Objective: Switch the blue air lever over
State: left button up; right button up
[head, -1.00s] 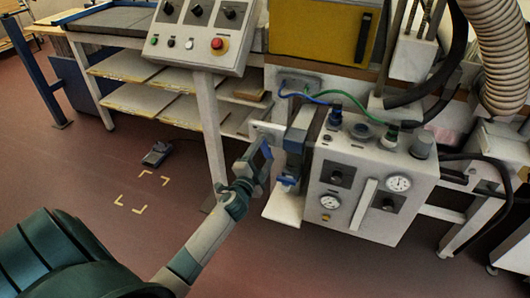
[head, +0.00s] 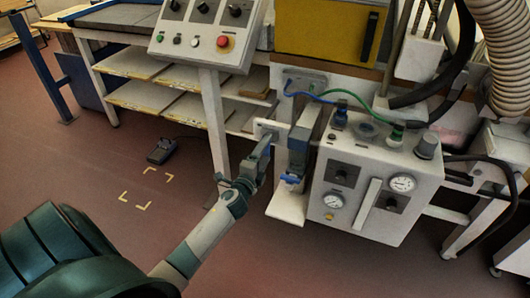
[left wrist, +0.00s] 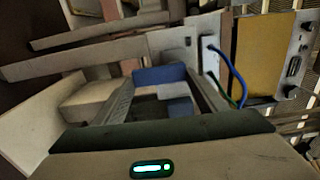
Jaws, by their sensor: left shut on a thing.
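The blue air lever (left wrist: 158,76) shows in the left wrist view as a blue piece between my left gripper's two fingers (left wrist: 162,95). In the head view my left gripper (head: 263,152) is at a small pale plate (head: 270,129), left of the white control box. It is shut on the lever, which it largely hides in this view. A further blue part (head: 291,179) hangs below the grey upright unit (head: 301,146) just right of the gripper. I cannot tell the lever's exact angle. My right gripper is out of view.
The white box (head: 370,185) with gauges and knobs stands close to the right. Blue and green hoses (head: 335,97) run above it. A sloping button panel (head: 206,38) on a post is at upper left. A pedal (head: 161,151) lies on the floor. Floor at left is open.

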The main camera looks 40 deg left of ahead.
pick_arm(q)
jog(key=o, duration=1.3)
jog(key=shift+o, duration=1.1)
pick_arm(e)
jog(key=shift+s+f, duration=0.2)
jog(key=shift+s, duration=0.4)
pick_arm(q)
jog(key=shift+s, duration=0.1)
jog(key=shift+s+d, duration=0.15)
jog(key=shift+s, duration=0.25)
jog(key=b+v, duration=0.1)
jog(key=v, duration=1.5)
jog(key=shift+s, duration=0.25)
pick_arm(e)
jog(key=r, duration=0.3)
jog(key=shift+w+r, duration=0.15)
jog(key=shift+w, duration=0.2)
